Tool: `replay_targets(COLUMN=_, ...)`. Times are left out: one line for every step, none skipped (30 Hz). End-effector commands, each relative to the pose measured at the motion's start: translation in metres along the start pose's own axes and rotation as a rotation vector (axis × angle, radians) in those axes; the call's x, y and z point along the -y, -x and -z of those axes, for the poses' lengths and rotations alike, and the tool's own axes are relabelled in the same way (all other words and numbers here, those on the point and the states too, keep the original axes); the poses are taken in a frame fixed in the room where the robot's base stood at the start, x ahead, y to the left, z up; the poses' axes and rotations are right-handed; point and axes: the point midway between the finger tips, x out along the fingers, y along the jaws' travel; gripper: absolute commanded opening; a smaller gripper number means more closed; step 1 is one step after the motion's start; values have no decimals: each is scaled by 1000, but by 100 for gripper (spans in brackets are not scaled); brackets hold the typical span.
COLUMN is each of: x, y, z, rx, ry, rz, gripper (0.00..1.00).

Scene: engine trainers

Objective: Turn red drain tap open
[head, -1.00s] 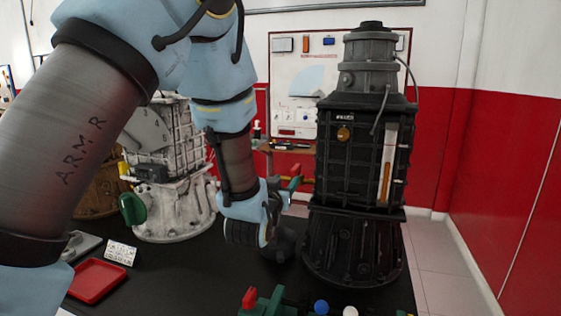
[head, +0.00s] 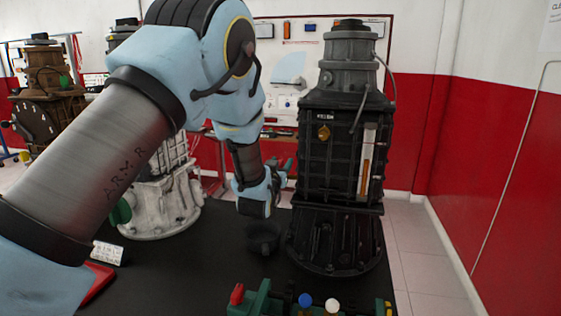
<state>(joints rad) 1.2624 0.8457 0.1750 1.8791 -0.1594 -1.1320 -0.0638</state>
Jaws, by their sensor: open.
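The black engine trainer (head: 338,165) stands upright on the dark table, right of centre. My gripper (head: 256,208) points down beside its left side, above the table, with nothing seen held; its fingertips are hard to make out. A small dark cup (head: 263,238) stands on the table just below and right of my gripper. A small handle-like part (head: 288,165) shows between my wrist and the trainer, partly hidden. A red knob (head: 237,294) sits on a green block at the front edge. I cannot tell which of these two is the drain tap.
A white engine trainer (head: 160,200) stands left, partly behind my arm, and a brown one (head: 45,95) is farther back. A blue ball (head: 305,300) and a white ball (head: 332,305) top parts at the front edge.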

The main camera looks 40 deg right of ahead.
Motion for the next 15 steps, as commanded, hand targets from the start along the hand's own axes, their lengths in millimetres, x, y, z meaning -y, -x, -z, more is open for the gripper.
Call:
replay_targets(x=0, y=0, z=0, rx=0, ry=0, rz=0, gripper=50)
replay_targets(x=0, y=0, z=0, rx=0, ry=0, rz=0, gripper=50)
replay_targets(x=0, y=0, z=0, rx=0, ry=0, rz=0, gripper=50)
replay_targets(x=0, y=0, z=0, rx=0, ry=0, rz=0, gripper=50)
replay_targets(x=0, y=0, z=0, rx=0, ry=0, rz=0, gripper=50)
replay_targets(x=0, y=0, z=0, rx=0, ry=0, rz=0, gripper=47)
replay_targets(x=0, y=0, z=0, rx=0, ry=0, rz=0, gripper=43)
replay_targets(x=0, y=0, z=0, rx=0, ry=0, rz=0, gripper=40)
replay_targets(x=0, y=0, z=0, rx=0, ry=0, rz=0, gripper=35)
replay_targets(x=0, y=0, z=0, rx=0, ry=0, rz=0, gripper=32)
replay_targets(x=0, y=0, z=0, rx=0, ry=0, rz=0, gripper=29)
replay_targets(x=0, y=0, z=0, rx=0, ry=0, rz=0, gripper=24)
replay_targets(x=0, y=0, z=0, rx=0, ry=0, rz=0, gripper=21)
replay_targets(x=0, y=0, z=0, rx=0, ry=0, rz=0, gripper=17)
replay_targets(x=0, y=0, z=0, rx=0, ry=0, rz=0, gripper=13)
